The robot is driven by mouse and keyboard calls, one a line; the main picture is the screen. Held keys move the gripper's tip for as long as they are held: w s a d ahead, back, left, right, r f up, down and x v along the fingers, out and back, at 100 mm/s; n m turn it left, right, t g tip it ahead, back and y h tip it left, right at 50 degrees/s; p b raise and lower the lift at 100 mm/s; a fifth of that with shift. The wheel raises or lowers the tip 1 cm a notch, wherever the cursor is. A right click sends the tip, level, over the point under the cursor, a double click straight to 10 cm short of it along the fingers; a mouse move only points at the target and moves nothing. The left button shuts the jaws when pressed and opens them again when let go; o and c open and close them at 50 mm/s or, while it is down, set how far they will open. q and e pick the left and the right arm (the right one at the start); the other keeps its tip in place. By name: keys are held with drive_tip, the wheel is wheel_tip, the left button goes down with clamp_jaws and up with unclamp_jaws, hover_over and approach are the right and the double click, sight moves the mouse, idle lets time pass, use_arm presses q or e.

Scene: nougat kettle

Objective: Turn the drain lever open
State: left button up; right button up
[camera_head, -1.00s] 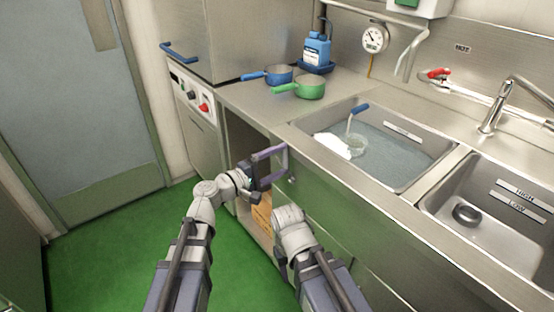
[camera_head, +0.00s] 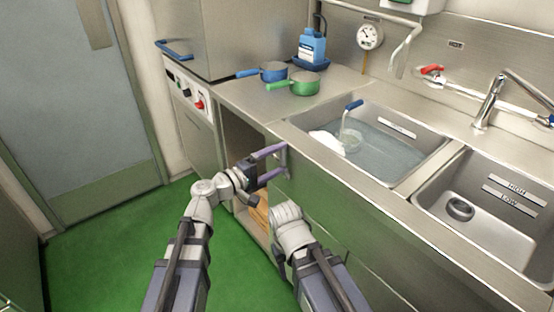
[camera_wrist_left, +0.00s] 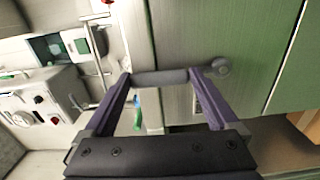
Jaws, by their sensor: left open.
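A grey bar-shaped lever (camera_wrist_left: 160,77) with a round pivot sits on the green-tinted front panel under the sinks; I take it to be the drain lever. In the head view it shows as a small grey piece (camera_head: 284,155) at my fingertips. My left gripper (camera_head: 279,162) is open at the panel, below the left sink's near left corner. In the left wrist view its two purple fingers (camera_wrist_left: 160,85) stand on either side of the lever bar. I cannot tell if they touch it. My right arm reaches in low, and its gripper does not show.
The left sink (camera_head: 310,122) holds water, a blue-handled tool (camera_head: 353,105) and a clear cup (camera_head: 350,142). The right sink (camera_head: 440,200) has a dark round drain piece (camera_head: 460,209). Blue (camera_head: 273,72) and green (camera_head: 306,84) pans stand on the counter. Green floor is free at left.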

use_arm(q)
drive_tip(key=shift+o, duration=0.3)
drive_tip(key=v, duration=0.8)
drive_tip(key=shift+d, duration=0.1)
drive_tip(key=s+a+f+m+g+y, duration=0.1)
drive_tip(key=s+f+m+g+y, duration=0.2)
drive_tip(key=f, duration=0.5)
drive_tip(key=s+a+f+m+g+y, duration=0.15)
drive_tip(key=f+g+y, duration=0.25)
drive_tip(key=f, duration=0.4)
drive_tip(key=s+a+f+m+g+y, duration=0.1)
drive_tip(key=s+a+f+y, duration=0.25)
drive_tip(key=a, duration=0.25)
drive_tip(key=s+a+f+m+g+y, duration=0.2)
drive_tip(key=a+y, duration=0.2)
drive_tip(key=a, duration=0.1)
drive_tip(key=s+d+r+m+p, duration=0.1)
drive_tip(key=s+d+r+p, duration=0.1)
drive_tip(key=r+p, duration=0.6)
drive_tip(key=s+d+r+m+y+p, duration=0.1)
drive_tip(key=s+d+r+p, duration=0.1)
drive_tip(key=d+r+p, duration=0.3)
drive_tip(key=s+d+r+m+p, duration=0.1)
drive_tip(key=d+r+p, duration=0.3)
drive_tip(key=r+p, duration=0.6)
drive_tip(key=shift+s+r+g+p, duration=0.35)
drive_tip(key=shift+s+g+p, duration=0.05)
drive_tip(key=shift+s+p, duration=0.1)
